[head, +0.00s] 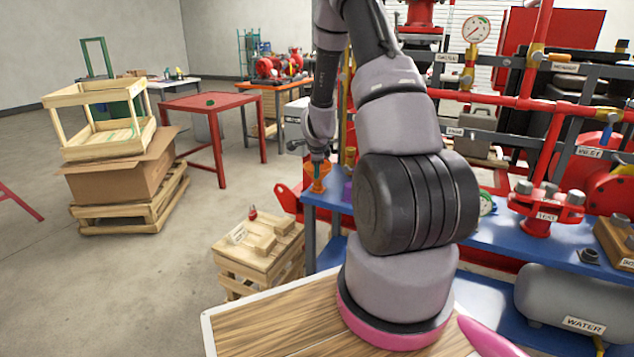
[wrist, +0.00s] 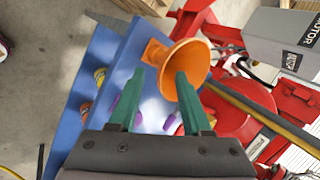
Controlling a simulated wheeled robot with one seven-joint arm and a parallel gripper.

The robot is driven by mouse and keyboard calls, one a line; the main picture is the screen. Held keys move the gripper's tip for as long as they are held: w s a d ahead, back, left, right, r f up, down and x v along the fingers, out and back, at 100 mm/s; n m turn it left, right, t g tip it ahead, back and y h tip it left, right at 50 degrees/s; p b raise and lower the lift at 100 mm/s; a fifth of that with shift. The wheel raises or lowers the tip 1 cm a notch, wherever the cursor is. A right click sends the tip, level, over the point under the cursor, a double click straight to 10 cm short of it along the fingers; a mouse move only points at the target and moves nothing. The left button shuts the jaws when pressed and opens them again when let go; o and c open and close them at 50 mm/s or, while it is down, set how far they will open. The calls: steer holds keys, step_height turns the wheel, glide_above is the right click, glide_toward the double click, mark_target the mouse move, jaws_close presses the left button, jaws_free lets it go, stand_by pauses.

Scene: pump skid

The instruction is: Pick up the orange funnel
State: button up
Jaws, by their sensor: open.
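The orange funnel (head: 313,186) is at the left end of the blue bench, just below my gripper (head: 318,158) in the head view, where it is small and partly covered. In the wrist view the funnel (wrist: 187,57) lies past the fingertips, its wide mouth to the right and its narrow end to the left. My gripper (wrist: 160,76) is open, with green fingers apart. The right finger overlaps the funnel's mouth and the left fingertip is near its narrow end. I cannot tell whether either finger touches it.
The blue bench (head: 490,232) carries red pipework and a red flanged fitting (head: 540,205) to the right. A purple object (wrist: 138,118) shows between the fingers. A grey motor box (wrist: 285,40) is at the upper right. Wooden crates (head: 255,250) stand left of the bench; open floor lies beyond.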

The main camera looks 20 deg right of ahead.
steer(key=x, duration=0.5)
steer(key=shift+d+r, duration=0.1)
steer(key=shift+d, duration=0.15)
jaws_close()
